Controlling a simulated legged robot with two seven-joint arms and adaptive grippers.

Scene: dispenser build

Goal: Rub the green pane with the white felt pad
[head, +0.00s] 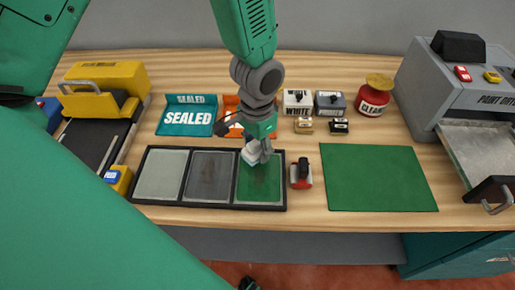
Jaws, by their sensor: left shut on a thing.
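The green pane (258,189) is the right-hand one of three panes in a dark frame (208,207) at the front of the table. My left gripper (257,150) is over the upper part of this pane. It is shut on the white felt pad (250,155), which shows as a pale block partly hidden by the fingers. The pad is at or just above the pane; I cannot tell whether they touch. My right gripper is not in view.
A small red and black tool (301,174) stands just right of the frame. A green mat (377,178) lies further right. Labelled blocks (297,102) and a red jar (373,96) stand behind. A paint dryer (455,85) is at right, a yellow machine (103,87) at left.

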